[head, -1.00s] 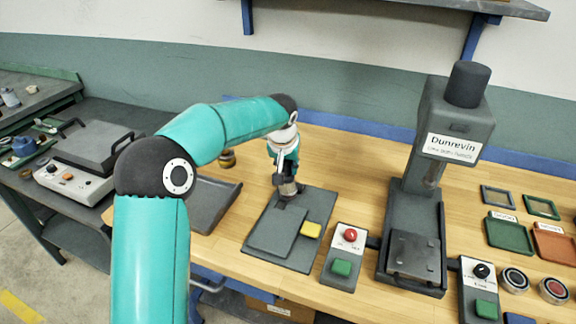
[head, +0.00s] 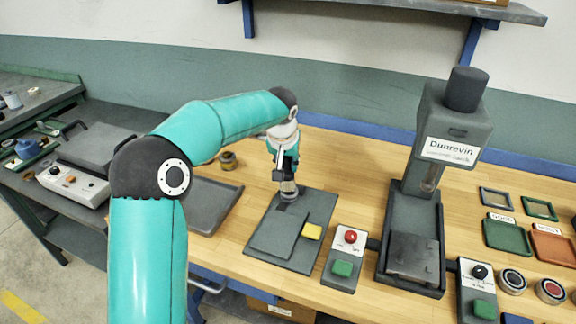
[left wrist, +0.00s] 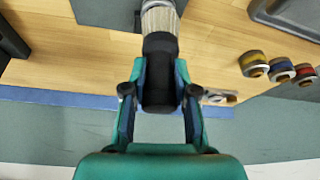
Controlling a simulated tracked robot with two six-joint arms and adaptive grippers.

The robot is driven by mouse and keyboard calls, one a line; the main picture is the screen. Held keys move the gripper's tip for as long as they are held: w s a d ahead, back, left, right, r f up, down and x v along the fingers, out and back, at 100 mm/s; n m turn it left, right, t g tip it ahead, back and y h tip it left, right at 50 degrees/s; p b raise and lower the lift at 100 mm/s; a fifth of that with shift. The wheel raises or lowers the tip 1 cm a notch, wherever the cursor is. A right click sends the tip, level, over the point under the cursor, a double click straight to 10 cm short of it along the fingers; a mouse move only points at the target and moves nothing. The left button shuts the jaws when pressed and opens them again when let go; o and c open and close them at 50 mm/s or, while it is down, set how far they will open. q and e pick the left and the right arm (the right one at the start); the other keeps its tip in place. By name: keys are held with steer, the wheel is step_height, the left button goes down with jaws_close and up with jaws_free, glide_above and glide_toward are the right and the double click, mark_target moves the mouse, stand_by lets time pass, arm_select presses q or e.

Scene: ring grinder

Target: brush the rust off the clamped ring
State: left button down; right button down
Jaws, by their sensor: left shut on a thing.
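My left gripper (head: 285,174) is shut on a tool with a black handle (left wrist: 158,88) and a pale, ribbed end (left wrist: 160,20), likely the brush. In the head view its silvery lower end (head: 289,190) points down over the back edge of a dark grey plate (head: 272,256). I cannot tell whether it touches the plate. My right gripper is not in view.
A control box (head: 350,242) with red and green buttons stands right of the plate, then the Dunrevin machine (head: 458,122). Green (head: 508,235) and red (head: 556,246) trays lie farther right. A grey tray (head: 212,205) lies left; small round pots (left wrist: 254,62) stand behind it.

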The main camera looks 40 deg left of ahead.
arm_select(q)
step_height(320, 180, up, 3)
steer(key=shift+p, duration=0.9)
steer(key=shift+d+r+p, duration=0.1)
steer(key=shift+r+p, duration=0.75)
steer(key=shift+r, duration=0.25)
